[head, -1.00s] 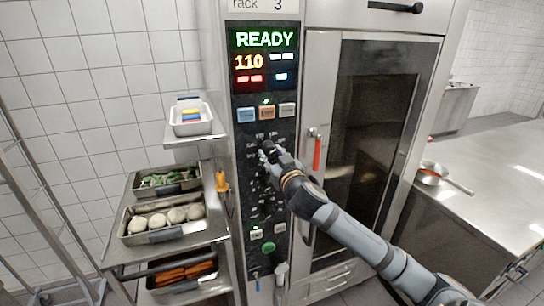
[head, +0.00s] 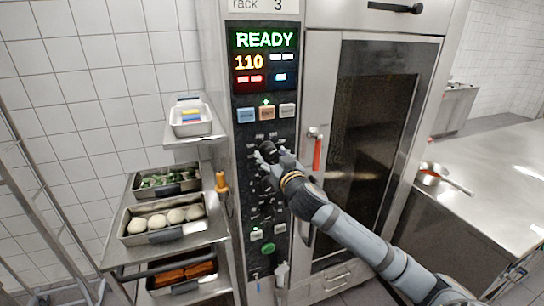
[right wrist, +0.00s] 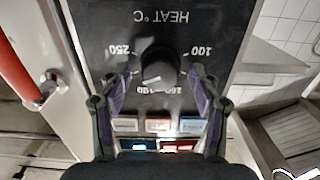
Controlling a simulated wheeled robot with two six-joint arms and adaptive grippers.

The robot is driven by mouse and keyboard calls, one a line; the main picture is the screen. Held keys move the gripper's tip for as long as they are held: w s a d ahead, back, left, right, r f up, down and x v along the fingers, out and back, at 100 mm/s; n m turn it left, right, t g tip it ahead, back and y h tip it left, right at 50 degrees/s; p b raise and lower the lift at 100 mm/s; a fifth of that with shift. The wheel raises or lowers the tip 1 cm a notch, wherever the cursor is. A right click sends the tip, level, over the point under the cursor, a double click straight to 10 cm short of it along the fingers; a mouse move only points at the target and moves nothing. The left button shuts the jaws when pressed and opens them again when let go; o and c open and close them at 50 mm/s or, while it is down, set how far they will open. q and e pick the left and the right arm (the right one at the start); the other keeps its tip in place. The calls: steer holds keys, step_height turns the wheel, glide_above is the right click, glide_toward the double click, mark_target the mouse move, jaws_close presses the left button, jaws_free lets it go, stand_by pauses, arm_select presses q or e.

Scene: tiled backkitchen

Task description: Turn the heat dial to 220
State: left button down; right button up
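The heat dial (right wrist: 160,66) is a round black knob on the dark control panel, seen upside down in the right wrist view under the label HEAT °C. Numbers including 100, 160, 190 and 250 stand around it. A light mark shows on its lower part in that view; its exact setting is hard to read. My right gripper (right wrist: 161,76) is open, one finger on each side of the dial, with visible gaps to it. In the head view my right gripper (head: 271,154) is at the panel's upper dial, partly covering it. My left gripper is not in view.
The oven display (head: 263,57) reads READY and 110. Several buttons (head: 267,112) sit above the dial, and more dials lie below. A red door handle (head: 317,153) is close on the right. Shelves with food trays (head: 160,222) stand at the left.

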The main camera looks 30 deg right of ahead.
mark_target(268, 119)
steer(key=shift+r, duration=0.25)
step_height(268, 119, up, 10)
steer(key=shift+f, duration=0.25)
stand_by(0.5)
